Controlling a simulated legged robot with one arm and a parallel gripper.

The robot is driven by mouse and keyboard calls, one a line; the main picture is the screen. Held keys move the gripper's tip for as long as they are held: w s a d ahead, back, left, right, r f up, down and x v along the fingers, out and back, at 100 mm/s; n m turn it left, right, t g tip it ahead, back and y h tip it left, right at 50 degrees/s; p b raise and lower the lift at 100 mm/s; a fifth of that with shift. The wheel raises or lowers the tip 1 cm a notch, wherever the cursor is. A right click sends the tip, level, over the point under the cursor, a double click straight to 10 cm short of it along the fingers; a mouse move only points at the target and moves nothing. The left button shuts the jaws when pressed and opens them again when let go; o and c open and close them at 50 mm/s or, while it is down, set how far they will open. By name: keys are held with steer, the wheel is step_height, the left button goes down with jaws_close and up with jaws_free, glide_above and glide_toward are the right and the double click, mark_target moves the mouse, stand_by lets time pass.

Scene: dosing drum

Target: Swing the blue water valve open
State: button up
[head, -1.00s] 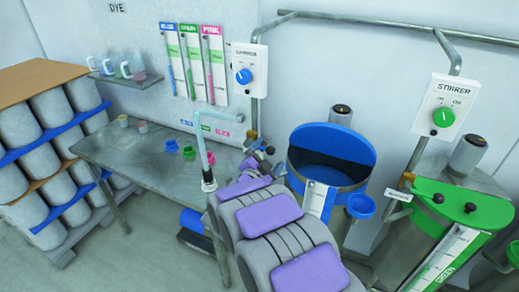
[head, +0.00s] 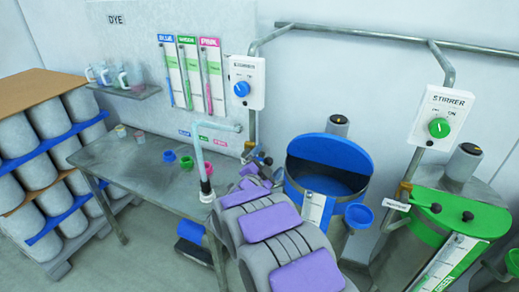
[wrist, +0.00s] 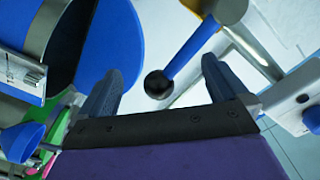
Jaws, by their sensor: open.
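The blue water valve handle (wrist: 190,50) is a blue lever with a black ball knob (wrist: 158,85) at its end, large in the wrist view. It hangs from a grey round hub (wrist: 220,10) at the top. My gripper (wrist: 163,70) is open, with one dark finger on each side of the knob, apart from it in the picture. Whether it touches the lever cannot be told. In the head view the valve (head: 262,158) is small beside the blue drum (head: 328,162), partly hidden by my arm, as is my gripper.
A green drum (head: 450,215) stands at the right and a grey table (head: 125,155) at the left. Blue stirrer box (head: 243,82) and green stirrer box (head: 441,116) hang on pipes. A blue funnel (head: 358,215) sits at the drum's side. Stacked barrels (head: 40,168) stand far left.

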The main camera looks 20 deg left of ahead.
steer(key=shift+a+r+p, duration=0.3)
steer(key=shift+r+p, duration=0.05)
steer(key=shift+r, duration=0.05)
